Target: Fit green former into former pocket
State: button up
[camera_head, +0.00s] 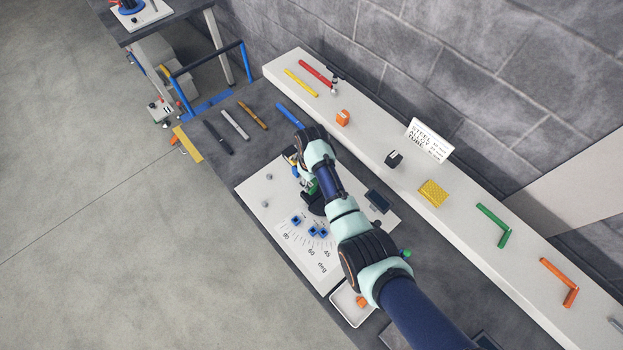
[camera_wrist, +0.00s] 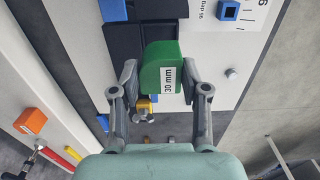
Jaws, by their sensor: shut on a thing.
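The green former (camera_wrist: 161,74), labelled "30 mm", sits between the two fingers of my gripper (camera_wrist: 160,78) in the wrist view. My gripper is shut on it. A black fixture (camera_wrist: 124,41) lies just beyond the former, and the former overlaps its edge in the picture. I cannot tell whether they touch, and the pocket itself is not clearly visible. In the head view my gripper (camera_head: 303,175) is over the white board, mostly hidden by my arm. Only a sliver of the green former (camera_head: 311,187) shows there, beside the black fixture (camera_head: 312,204).
The white board (camera_head: 262,205) carries an angle scale and several blue square pieces (camera_head: 314,231). Coloured strips, including a blue strip (camera_head: 290,116), lie on the dark bench. A long white shelf (camera_head: 375,135) behind holds an orange block (camera_head: 343,118) and a sign (camera_head: 430,140).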

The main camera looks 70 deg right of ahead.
aim_at(311, 183)
jog(key=shift+f+b, duration=1)
jog(key=shift+f, duration=0.75)
jog(key=shift+f+b, duration=0.7)
jog(key=shift+f, duration=0.65)
dwell(0.4)
jog(key=o, duration=1.4)
jog(key=shift+r, duration=0.1)
notch_tip(311, 183, up, 12)
jog(key=shift+f, duration=0.1)
